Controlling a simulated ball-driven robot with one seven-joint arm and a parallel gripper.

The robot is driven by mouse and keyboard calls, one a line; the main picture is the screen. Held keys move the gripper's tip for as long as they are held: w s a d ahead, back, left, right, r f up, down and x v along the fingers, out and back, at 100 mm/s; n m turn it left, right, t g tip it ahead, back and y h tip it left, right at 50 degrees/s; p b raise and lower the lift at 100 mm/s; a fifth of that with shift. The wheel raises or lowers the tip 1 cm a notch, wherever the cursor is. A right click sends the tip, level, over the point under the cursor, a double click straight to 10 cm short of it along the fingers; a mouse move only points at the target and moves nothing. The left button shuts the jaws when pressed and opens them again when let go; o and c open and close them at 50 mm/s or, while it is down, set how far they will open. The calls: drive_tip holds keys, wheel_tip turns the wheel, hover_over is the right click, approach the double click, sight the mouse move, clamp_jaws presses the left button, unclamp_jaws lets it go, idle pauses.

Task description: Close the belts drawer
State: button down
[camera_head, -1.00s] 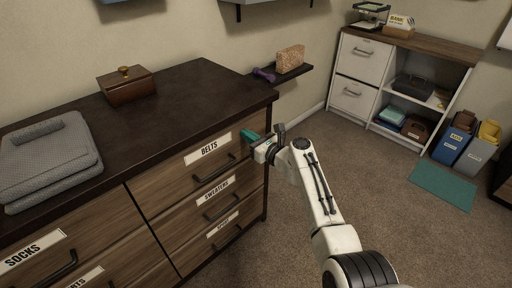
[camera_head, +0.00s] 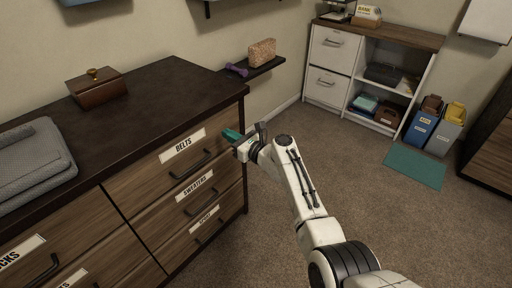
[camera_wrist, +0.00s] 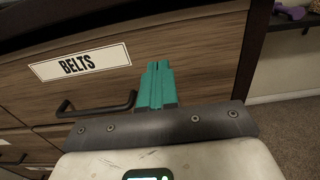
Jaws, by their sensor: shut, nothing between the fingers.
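The belts drawer (camera_head: 160,179) is the top right drawer of the wood-fronted dresser, with a white BELTS label and a dark bar handle (camera_head: 191,166). Its front looks flush or nearly flush with the drawers below; I cannot tell whether a small gap remains. It fills much of the wrist view (camera_wrist: 195,55), with the handle (camera_wrist: 98,106) at lower left. My gripper (camera_head: 231,134) has its teal fingers shut and empty, pointing at the upper right part of the drawer front. In the wrist view the fingertips (camera_wrist: 156,68) overlap the front, right of the label; contact is unclear.
A wall shelf (camera_head: 255,70) holds a purple dumbbell. Open carpet lies right of the dresser, before a white cabinet (camera_head: 335,58) and bins.

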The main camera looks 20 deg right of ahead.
drive_tip(key=p+v, duration=0.4)
drive_tip(key=v, duration=0.6)
drive_tip(key=s+f+n+g+h, duration=0.1)
drive_tip(key=s+f+n+g, duration=0.5)
drive_tip(key=s+n, duration=0.55)
drive_tip(key=s+f+n+g+h, duration=0.2)
drive_tip(key=s+f+n+g, duration=0.4)
drive_tip(key=s, duration=0.9)
drive_tip(key=s+d+n+h, duration=0.45)
drive_tip(key=s+n, duration=0.45)
drive_tip(key=s, duration=0.4)
drive_tip(key=s+d+r+n+g+h, duration=0.2)
drive_tip(key=s+d+r+n+g, duration=0.15)
drive_tip(key=s, duration=0.55)
wheel_tip(320, 180, up, 14)
drive_tip(key=p, duration=1.3)
drive_tip(key=shift+w+f+t+p, duration=0.2)
drive_tip(key=shift+t+p, duration=0.1)
drive_tip(key=shift+t, duration=0.15)
